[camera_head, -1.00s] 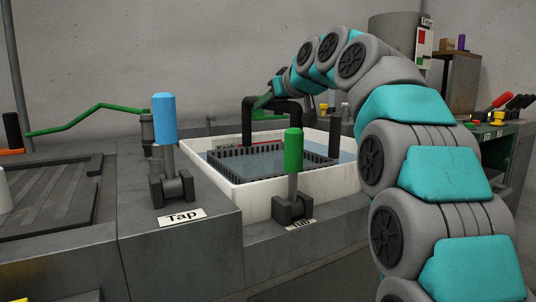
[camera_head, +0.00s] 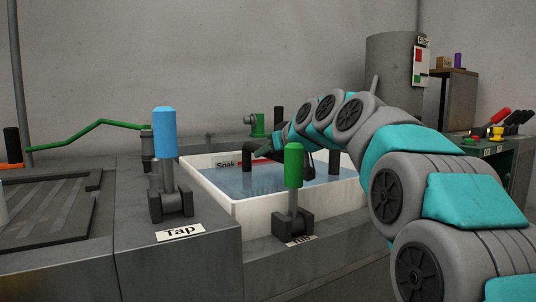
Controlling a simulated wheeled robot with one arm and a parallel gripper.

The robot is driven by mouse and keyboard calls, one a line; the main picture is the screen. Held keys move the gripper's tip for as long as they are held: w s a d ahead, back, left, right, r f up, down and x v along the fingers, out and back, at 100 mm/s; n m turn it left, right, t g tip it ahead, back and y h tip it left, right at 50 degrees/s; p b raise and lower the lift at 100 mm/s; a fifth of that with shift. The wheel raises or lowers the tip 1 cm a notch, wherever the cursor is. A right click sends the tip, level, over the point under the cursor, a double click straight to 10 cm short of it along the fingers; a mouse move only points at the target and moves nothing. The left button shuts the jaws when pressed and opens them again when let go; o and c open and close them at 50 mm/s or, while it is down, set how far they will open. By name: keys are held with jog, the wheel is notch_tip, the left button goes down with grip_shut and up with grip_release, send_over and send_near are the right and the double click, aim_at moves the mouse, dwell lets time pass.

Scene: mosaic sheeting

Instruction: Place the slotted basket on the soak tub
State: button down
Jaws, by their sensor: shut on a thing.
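The soak tub (camera_head: 258,210) is a white-walled basin of bluish water, with a partly covered "Soak" label on its inner back wall. My gripper (camera_head: 275,143) reaches over the tub from the right and is partly hidden by my arm. It is shut on the slotted basket by its dark bar handle (camera_head: 262,149), low over the water. The basket's slotted body is hardly visible here; the water and my arm hide it, and I cannot tell how deep it sits. Dark parts show beneath my wrist.
A blue-handled tap lever (camera_head: 165,133) and a green-handled lever (camera_head: 293,165) stand at the tub's front and left edges. A grey grooved drainboard (camera_head: 50,205) lies left. A grey cylinder (camera_head: 393,65) and a green cabinet (camera_head: 488,160) stand at the right.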

jog(key=shift+f, duration=0.1)
jog(key=c, duration=0.6)
grip_release()
jog(key=shift+o, duration=0.2)
jog(key=shift+s, duration=0.1)
jog(key=v, duration=1.2)
jog(key=shift+d, duration=0.1)
